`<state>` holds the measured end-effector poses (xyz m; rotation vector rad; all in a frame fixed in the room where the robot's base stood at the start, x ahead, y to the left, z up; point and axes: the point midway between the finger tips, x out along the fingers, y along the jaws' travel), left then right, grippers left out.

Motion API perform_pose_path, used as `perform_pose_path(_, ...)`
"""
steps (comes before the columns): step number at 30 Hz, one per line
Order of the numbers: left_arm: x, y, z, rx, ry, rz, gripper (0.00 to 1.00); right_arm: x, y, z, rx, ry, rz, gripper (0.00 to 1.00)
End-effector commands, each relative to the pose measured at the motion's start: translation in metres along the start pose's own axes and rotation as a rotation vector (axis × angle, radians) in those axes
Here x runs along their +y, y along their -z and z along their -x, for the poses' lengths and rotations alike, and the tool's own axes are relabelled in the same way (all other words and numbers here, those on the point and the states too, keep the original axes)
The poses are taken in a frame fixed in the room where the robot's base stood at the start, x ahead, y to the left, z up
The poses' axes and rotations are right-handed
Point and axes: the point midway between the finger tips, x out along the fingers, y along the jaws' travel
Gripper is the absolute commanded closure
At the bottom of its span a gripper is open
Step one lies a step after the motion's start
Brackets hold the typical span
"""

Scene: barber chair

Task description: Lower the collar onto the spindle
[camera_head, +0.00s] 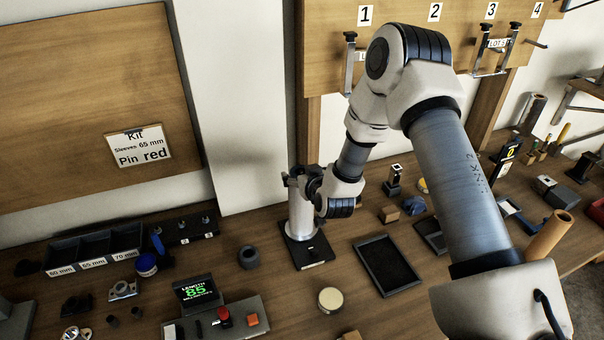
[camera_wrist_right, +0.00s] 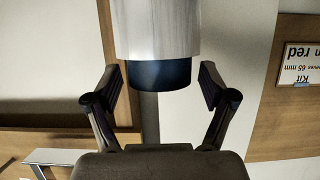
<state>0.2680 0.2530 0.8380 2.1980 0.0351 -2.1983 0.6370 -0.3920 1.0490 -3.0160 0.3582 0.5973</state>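A pale upright cylinder (camera_head: 300,215) stands on a black square base (camera_head: 310,252) on the bench; I take it to be the spindle. My right gripper (camera_head: 298,181) is at its top, reached from the right. In the upside-down right wrist view, the pale cylinder (camera_wrist_right: 157,28) ends in a dark blue band (camera_wrist_right: 159,75); I cannot tell whether this band is the collar. The fingers of my right gripper (camera_wrist_right: 160,88) are spread on either side of the band, with gaps showing. A dark ring-shaped part (camera_head: 249,257) lies on the bench left of the base. My left gripper is not in view.
A black tray (camera_head: 387,266) lies right of the base. A round cream-topped disc (camera_head: 330,299) and a control box with a green display (camera_head: 198,291) are in front. A compartment bin (camera_head: 95,247) stands at the left. My right forearm crosses over the right side.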

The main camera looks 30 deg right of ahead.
Motion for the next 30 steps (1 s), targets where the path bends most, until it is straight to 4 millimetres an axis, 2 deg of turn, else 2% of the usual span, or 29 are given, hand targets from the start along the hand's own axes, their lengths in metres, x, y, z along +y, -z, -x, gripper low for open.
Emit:
perform_pose_path(5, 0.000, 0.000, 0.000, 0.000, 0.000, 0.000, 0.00, 0.000, 0.000, 0.002, 0.000, 0.000, 0.000, 0.17)
perform_pose_path(8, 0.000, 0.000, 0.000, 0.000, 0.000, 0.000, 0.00, 0.000, 0.000, 0.013, -0.001, 0.000, -0.001, 0.17)
perform_pose_path(18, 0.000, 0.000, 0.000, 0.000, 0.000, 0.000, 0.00, 0.000, 0.000, 0.096, -0.002, 0.001, -0.003, 0.17)
perform_pose_path(21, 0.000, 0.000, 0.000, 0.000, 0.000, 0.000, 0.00, 0.000, 0.000, 0.112, 0.000, 0.000, -0.002, 0.17)
perform_pose_path(24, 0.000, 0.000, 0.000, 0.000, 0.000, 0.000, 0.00, 0.000, 0.000, 0.119, -0.001, 0.000, 0.000, 0.17)
perform_pose_path(30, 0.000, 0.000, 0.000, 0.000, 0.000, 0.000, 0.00, 0.000, 0.000, 0.121, 0.001, 0.000, 0.000, 0.17)
